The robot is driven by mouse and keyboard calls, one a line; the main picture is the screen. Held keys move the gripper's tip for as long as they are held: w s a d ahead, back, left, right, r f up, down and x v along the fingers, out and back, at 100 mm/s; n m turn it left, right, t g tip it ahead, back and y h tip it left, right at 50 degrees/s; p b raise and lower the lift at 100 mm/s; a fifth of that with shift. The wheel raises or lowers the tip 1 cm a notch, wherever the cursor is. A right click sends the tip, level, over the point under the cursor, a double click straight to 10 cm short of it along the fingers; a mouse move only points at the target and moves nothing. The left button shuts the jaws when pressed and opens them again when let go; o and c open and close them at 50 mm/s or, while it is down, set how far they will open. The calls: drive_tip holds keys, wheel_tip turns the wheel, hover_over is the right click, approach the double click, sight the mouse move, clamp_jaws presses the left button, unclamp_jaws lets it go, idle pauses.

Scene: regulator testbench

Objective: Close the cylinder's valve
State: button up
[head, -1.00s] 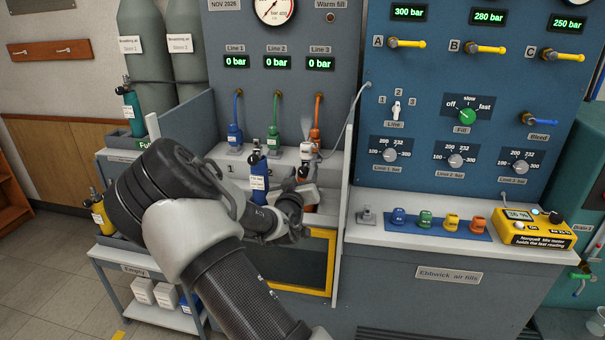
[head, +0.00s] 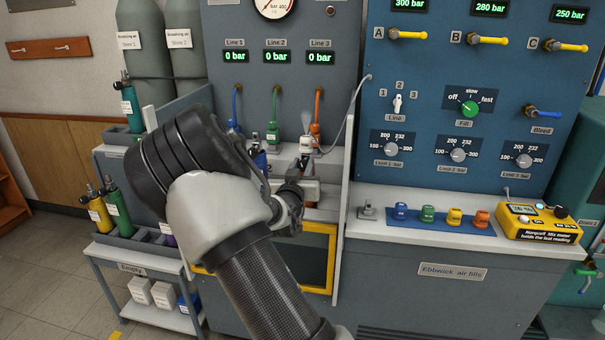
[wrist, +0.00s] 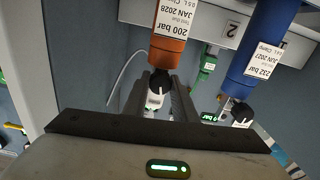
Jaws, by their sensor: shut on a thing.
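In the wrist view an orange cylinder (wrist: 172,42), labelled 200 bar JAN 2028, has a valve with a black-and-white knob (wrist: 155,98) at its end. My gripper (wrist: 158,92) has one finger on each side of that knob and is shut on it. In the head view my gripper (head: 308,186) is in the filling bay below the Line 3 fitting (head: 306,144); my arm hides most of the orange cylinder. A blue cylinder (wrist: 262,55), labelled 232 bar, stands beside it with its own black knob (wrist: 243,113).
A white-edged divider (head: 345,150) stands close to the right of my gripper. Orange (head: 318,105) and green (head: 273,103) hoses hang above. The Line 3 display (head: 320,58) reads 0 bar. A yellow meter (head: 538,222) stands on the right counter.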

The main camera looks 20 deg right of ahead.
drive_tip(key=shift+m+b, duration=1.45)
drive_tip(key=shift+m, duration=0.15)
drive_tip(key=o, duration=1.1)
drive_tip(key=shift+c, duration=0.2)
drive_tip(key=shift+s, duration=0.1)
drive_tip(key=p+v, duration=0.2)
drive_tip(key=v, duration=1.5)
drive_tip(key=shift+p, duration=0.3)
drive_tip(key=shift+s+a, duration=0.1)
drive_tip(key=shift+a, duration=0.05)
